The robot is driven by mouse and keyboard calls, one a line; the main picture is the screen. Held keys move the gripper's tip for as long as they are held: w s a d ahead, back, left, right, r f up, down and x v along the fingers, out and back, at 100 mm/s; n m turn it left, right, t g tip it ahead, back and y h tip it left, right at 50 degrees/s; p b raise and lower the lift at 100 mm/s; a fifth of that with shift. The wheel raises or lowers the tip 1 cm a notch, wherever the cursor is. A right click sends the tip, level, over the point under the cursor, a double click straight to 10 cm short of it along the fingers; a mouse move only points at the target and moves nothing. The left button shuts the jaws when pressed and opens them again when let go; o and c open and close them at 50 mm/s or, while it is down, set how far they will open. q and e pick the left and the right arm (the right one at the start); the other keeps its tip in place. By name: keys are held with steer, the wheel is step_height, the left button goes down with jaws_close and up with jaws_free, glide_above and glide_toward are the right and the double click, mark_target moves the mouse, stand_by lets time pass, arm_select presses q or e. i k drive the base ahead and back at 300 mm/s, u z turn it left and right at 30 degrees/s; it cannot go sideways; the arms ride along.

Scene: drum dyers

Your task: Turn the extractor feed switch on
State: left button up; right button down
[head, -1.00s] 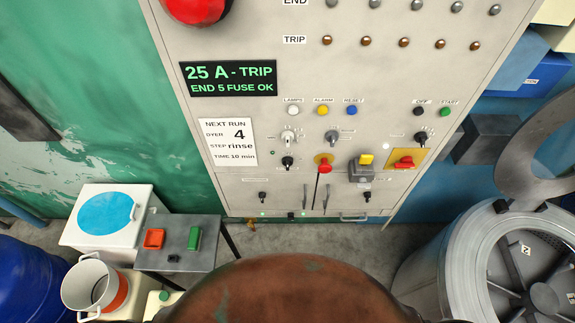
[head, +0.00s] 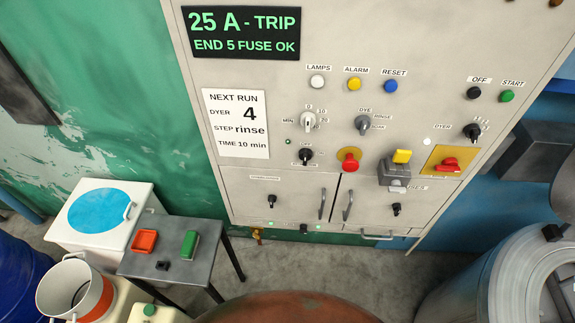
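The grey control panel (head: 240,170) fills the middle of the head view. No label reading "extractor feed" is legible, so I cannot tell which control is that switch. A black knob (head: 305,157) with an OFF mark sits at the panel's left. A red rotary handle (head: 446,165) on a yellow plate sits at the right. A grey switch box (head: 393,172) with a yellow part stands beside a red mushroom button (head: 349,162). Small black knobs sit on the lower left door (head: 271,201) and lower right door (head: 396,209). Neither gripper is in view.
A round grey machine (head: 490,275) stands at the lower right.

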mark_target(304, 155)
steer(key=u, duration=1.35)
steer(key=k, duration=1.2)
steer(key=z, duration=1.5)
